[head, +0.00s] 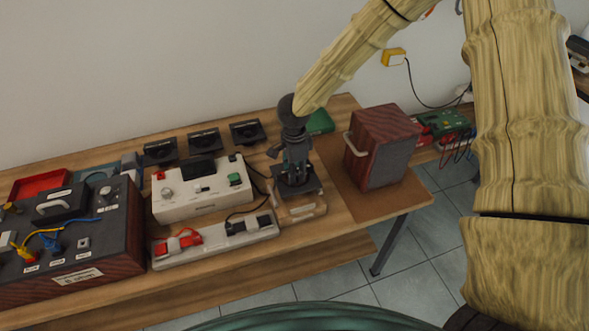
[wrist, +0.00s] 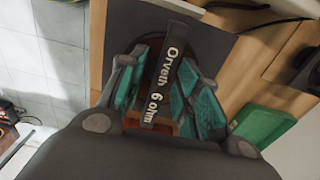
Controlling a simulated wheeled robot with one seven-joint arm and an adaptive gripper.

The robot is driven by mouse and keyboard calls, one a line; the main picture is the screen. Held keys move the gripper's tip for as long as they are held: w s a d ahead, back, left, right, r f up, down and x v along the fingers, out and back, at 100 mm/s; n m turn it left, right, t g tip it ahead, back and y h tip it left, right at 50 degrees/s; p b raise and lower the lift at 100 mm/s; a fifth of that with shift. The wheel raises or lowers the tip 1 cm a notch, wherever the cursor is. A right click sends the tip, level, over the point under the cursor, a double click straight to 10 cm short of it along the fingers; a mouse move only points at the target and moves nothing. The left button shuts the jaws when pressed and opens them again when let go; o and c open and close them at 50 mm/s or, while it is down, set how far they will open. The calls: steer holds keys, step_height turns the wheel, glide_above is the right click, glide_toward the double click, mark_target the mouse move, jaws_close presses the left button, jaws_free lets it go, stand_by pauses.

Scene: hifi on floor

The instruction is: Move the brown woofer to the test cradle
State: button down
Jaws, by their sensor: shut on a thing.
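My gripper (head: 296,165) points down at the right part of the bench. It is shut on the woofer, a square dark grey plate (head: 300,187) with a bar across it; the wrist view shows the bar, marked "Orveth 6 ohm" (wrist: 163,75), between the teal finger pads of my gripper (wrist: 165,95). A little reddish brown shows under the bar. A light wooden frame (head: 304,211), seemingly the test cradle, lies just below the plate. The plate hides most of it, and I cannot tell whether they touch.
A white tester box (head: 203,192) and a strip with clips (head: 215,240) stand left of my gripper. Several black units (head: 205,140) line the back. A green block (head: 320,122) is behind. A red-brown speaker box (head: 383,147) stands on a brown mat at right.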

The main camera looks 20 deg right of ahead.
steer(key=shift+f+b, duration=0.9)
steer(key=shift+f, duration=2.55)
steer(key=c, duration=0.9)
jaws_free()
steer(key=shift+c, duration=0.2)
step_height(320, 180, up, 12)
step_height(320, 180, up, 8)
steer(key=p, duration=0.8)
